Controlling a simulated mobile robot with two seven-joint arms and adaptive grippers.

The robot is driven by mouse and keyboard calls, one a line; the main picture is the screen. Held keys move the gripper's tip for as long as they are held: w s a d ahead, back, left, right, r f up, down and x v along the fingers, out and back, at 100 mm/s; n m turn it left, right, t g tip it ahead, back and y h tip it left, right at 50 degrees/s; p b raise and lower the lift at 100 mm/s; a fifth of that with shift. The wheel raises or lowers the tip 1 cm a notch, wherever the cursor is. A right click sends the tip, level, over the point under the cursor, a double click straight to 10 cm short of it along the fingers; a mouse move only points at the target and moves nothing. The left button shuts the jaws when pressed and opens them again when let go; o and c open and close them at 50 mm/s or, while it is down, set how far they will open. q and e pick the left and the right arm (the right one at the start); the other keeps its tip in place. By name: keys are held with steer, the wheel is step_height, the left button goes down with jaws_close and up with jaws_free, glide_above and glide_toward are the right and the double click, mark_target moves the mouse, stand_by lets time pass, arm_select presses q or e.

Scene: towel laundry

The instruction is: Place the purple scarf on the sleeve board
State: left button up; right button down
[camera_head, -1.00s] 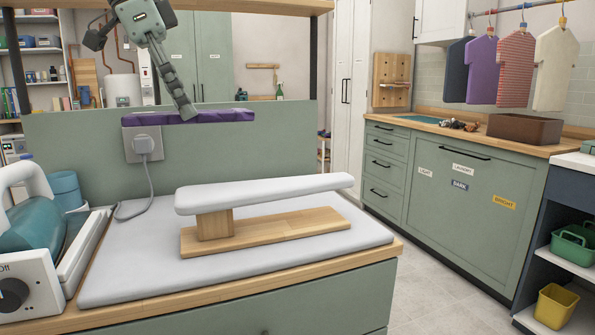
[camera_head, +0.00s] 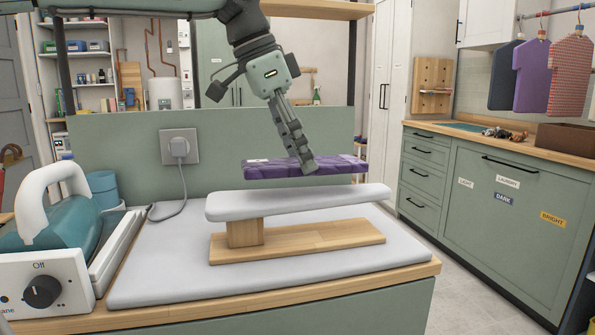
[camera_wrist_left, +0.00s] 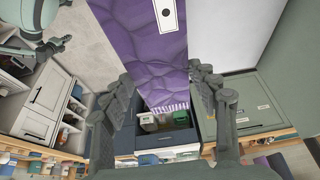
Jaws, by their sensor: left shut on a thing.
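The purple scarf (camera_head: 270,168) is a flat folded strip with a small white tag. My left gripper (camera_head: 309,168) is shut on it and holds it level just above the sleeve board (camera_head: 300,201). The left wrist view shows the scarf (camera_wrist_left: 150,50) between the fingers of my left gripper (camera_wrist_left: 172,100), with a fringed end. The sleeve board has a white padded top on a wooden base.
The sleeve board stands on a grey ironing pad (camera_head: 160,280). A teal iron (camera_head: 60,215) on a steam station with a dial is at the left. A wall socket with a plug (camera_head: 179,147) is on the green panel behind. Hanging shirts (camera_head: 530,75) are at the far right.

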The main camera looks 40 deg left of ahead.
mark_target(294, 162)
arm_select(q)
step_height(294, 162, down, 4)
steer(key=shift+r, duration=0.2)
steer(key=o, duration=1.2)
steer(key=shift+c, duration=0.2)
steer(key=shift+r, duration=0.1)
steer(key=v, duration=1.2)
steer(key=shift+w, duration=0.1)
